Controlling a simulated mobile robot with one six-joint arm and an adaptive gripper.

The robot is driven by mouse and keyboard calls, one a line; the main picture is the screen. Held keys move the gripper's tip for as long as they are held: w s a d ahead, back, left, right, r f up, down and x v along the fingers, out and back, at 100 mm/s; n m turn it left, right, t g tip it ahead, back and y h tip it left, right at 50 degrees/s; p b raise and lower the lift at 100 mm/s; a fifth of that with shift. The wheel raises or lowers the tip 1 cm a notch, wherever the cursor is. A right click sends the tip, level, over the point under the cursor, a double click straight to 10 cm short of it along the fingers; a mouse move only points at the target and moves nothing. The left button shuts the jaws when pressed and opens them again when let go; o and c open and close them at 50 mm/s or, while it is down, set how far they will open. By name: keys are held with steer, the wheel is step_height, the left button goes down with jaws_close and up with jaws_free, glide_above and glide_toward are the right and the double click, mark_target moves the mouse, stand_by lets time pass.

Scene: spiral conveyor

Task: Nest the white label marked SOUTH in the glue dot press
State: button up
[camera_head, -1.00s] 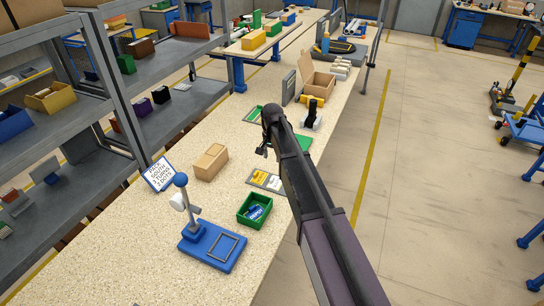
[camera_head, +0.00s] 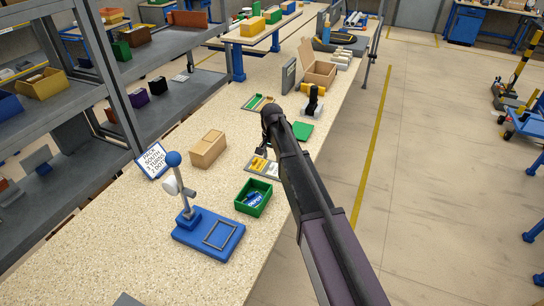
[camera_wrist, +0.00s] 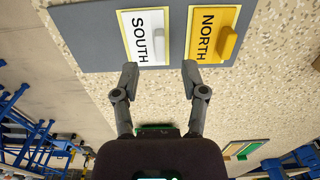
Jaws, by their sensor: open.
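The white label marked SOUTH (camera_wrist: 145,38) lies on a grey board (camera_wrist: 88,40) beside the yellow label marked NORTH (camera_wrist: 212,34). Each label has a raised grip block. My gripper (camera_wrist: 160,73) is open and empty, its fingertips just short of the labels in the wrist view. In the head view my gripper (camera_head: 264,152) hangs by the far edge of the same board (camera_head: 272,174) and partly hides the labels. The glue dot press (camera_head: 190,240) has a blue base with an empty-looking rectangular frame (camera_head: 221,235) and a blue-knobbed post.
A green bin (camera_head: 242,208) with blue items stands between the press and the board. A cardboard box (camera_head: 208,149) and a sign reading PACK SOUTH 3 TURNS 2 DOTS (camera_head: 153,160) stand to the left. Shelving lines the left side; the near-left bench is clear.

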mark_target(272, 164)
steer(key=shift+f+b, duration=1.95)
steer(key=shift+f, duration=0.3)
jaws_close()
